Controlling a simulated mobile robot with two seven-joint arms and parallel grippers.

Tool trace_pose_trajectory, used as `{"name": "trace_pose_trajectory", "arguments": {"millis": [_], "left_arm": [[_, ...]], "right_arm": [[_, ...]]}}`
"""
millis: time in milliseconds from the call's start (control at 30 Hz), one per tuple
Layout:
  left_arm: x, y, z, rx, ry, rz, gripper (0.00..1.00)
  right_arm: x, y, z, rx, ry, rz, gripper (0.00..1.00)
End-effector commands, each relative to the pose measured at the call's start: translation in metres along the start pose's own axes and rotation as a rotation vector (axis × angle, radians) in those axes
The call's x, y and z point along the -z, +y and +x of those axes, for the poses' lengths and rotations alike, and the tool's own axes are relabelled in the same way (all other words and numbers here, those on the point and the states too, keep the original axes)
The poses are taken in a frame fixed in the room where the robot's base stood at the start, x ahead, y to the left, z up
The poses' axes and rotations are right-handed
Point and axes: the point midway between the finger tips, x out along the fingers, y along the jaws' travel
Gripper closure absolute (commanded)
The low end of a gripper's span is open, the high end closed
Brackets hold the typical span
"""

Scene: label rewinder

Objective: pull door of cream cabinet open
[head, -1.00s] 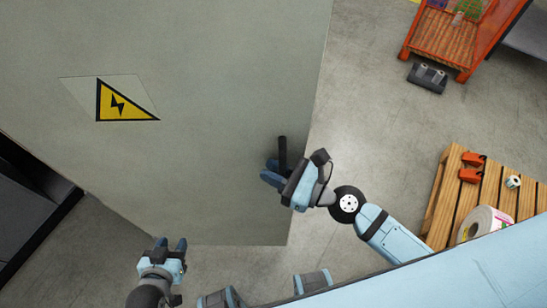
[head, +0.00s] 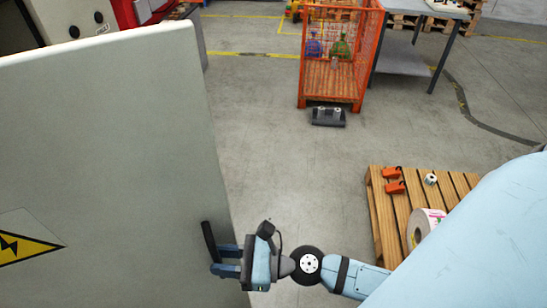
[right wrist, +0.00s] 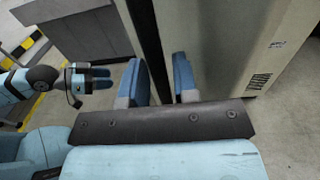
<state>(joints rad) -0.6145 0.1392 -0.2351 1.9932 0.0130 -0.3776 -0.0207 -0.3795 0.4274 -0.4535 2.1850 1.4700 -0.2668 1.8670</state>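The cream cabinet (head: 110,130) fills the left of the head view, with a yellow warning sign (head: 25,246) low on its face. Its black bar handle (head: 208,238) is near the right edge of that face. My right gripper (head: 218,261) is at the lower part of the handle, its blue fingers apart; contact is unclear. In the right wrist view the fingers (right wrist: 159,80) stand apart, with a dark upright strip between them. The cabinet's vented side (right wrist: 230,50) is to the right there. My left gripper (right wrist: 108,78) shows at the left, fingers apart and empty.
An orange mesh cage (head: 338,85) and grey table (head: 418,8) stand farther back. Floor between cabinet and pallet is clear.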

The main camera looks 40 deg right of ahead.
Motion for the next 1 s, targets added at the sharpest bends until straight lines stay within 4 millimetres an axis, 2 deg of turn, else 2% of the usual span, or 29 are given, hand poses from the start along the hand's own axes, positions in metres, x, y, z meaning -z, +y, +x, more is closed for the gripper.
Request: {"name": "trace_pose_trajectory", "arguments": {"millis": [33, 200, 400, 600, 967, 1000], "left_arm": [[-0.01, 0.0, 0.007, 0.0, 0.0, 0.0, 0.57], [-0.031, -0.001, 0.021, 0.0, 0.001, 0.0, 0.57], [-0.048, -0.001, 0.031, -0.002, -0.011, -0.013, 0.57], [-0.046, 0.0, 0.034, -0.004, -0.013, -0.026, 0.57], [-0.045, 0.001, 0.035, -0.004, -0.013, -0.032, 0.57], [-0.045, 0.0, 0.035, -0.004, -0.013, -0.032, 0.57]], "right_arm": [[0.008, 0.0, -0.014, -0.001, 0.005, 0.0, 0.73], [0.01, 0.001, -0.056, -0.002, 0.005, 0.0, 0.73], [0.006, 0.0, -0.089, 0.001, 0.003, 0.002, 0.73], [0.003, -0.001, -0.105, 0.002, 0.001, 0.001, 0.73], [0.0, -0.001, -0.108, 0.001, 0.0, 0.0, 0.73], [0.0, -0.001, -0.108, 0.001, 0.0, -0.001, 0.82]]}}
